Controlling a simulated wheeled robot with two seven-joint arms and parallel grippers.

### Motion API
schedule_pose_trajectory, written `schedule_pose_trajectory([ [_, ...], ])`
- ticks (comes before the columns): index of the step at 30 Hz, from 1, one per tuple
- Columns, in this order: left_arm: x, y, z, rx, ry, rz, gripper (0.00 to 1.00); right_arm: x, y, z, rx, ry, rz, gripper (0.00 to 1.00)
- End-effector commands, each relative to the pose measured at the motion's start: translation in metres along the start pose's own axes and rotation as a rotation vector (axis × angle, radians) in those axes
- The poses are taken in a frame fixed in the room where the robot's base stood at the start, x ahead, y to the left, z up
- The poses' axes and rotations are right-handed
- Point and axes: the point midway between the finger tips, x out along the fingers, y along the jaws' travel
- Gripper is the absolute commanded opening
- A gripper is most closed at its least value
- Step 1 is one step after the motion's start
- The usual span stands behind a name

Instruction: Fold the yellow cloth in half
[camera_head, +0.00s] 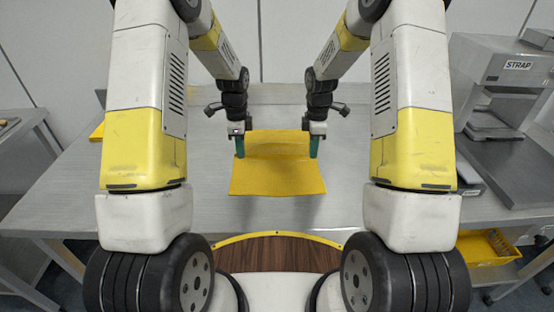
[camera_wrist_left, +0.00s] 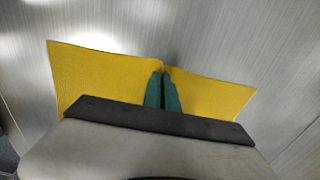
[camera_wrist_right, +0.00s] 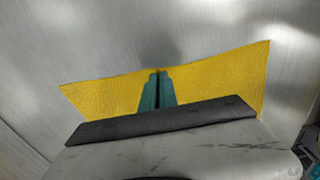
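The yellow cloth (camera_head: 278,178) is at the middle of the metal table. Its far part is raised between my two grippers, with a crease running across it. Its near part spreads toward me; I cannot tell whether all of it touches the table. My left gripper (camera_head: 239,150) is shut on the cloth's left edge, and its green fingers pinch the cloth in the left wrist view (camera_wrist_left: 163,92). My right gripper (camera_head: 314,149) is shut on the right edge, and its fingers are close together on the cloth in the right wrist view (camera_wrist_right: 153,92).
The metal table (camera_head: 220,213) is bare around the cloth. A grey machine marked STRAP (camera_head: 510,80) stands at the right. A yellow crate (camera_head: 485,247) is low at the right. A brown wooden surface with a yellow rim (camera_head: 280,250) lies in front of the table.

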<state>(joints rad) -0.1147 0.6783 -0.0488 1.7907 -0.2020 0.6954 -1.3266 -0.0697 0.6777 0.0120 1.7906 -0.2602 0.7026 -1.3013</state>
Motion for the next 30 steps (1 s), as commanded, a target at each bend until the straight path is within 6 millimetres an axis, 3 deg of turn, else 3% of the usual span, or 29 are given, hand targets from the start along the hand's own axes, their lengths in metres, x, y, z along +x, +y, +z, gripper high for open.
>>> schedule_pose_trajectory([
  [19,-0.001,0.001,0.001,0.000,-0.001,0.002,0.00,0.000,-0.001,0.000,0.000,-0.001,-0.002,0.00],
  [30,-0.019,0.000,0.000,0.000,0.000,-0.001,0.00,-0.019,0.000,0.000,0.000,0.000,0.000,0.00],
])
